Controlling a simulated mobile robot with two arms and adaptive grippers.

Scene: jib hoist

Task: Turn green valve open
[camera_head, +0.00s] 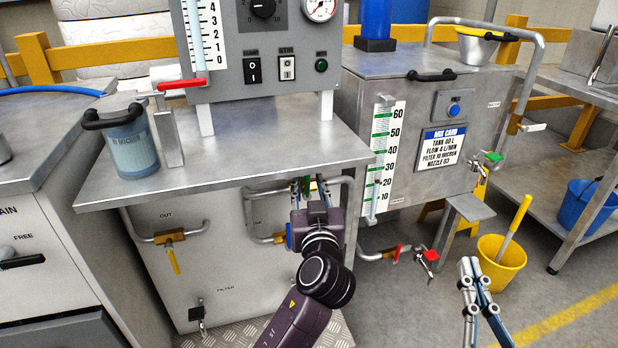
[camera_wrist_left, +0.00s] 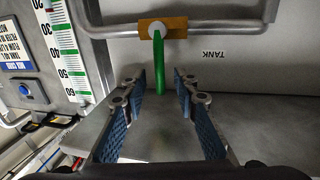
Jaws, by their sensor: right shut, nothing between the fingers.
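The green valve handle (camera_wrist_left: 159,68) hangs from a brass valve body (camera_wrist_left: 176,24) on a grey pipe beside the upside-down TANK label in the left wrist view. Its long axis is about square to the pipe. My left gripper (camera_wrist_left: 160,82) is open, one blue-padded finger on each side of the handle, with gaps on both sides. In the head view my left gripper (camera_head: 309,188) is under the bench's front edge, and a little green shows between its fingers. Most of the valve is hidden there. My right gripper (camera_head: 474,270) is shut and empty at the lower right.
The metal bench top (camera_head: 250,140) overhangs the valve panel. A yellow-handled OUT valve (camera_head: 173,258) is left of my left gripper. A red-handled valve (camera_head: 397,252) sits to its right.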

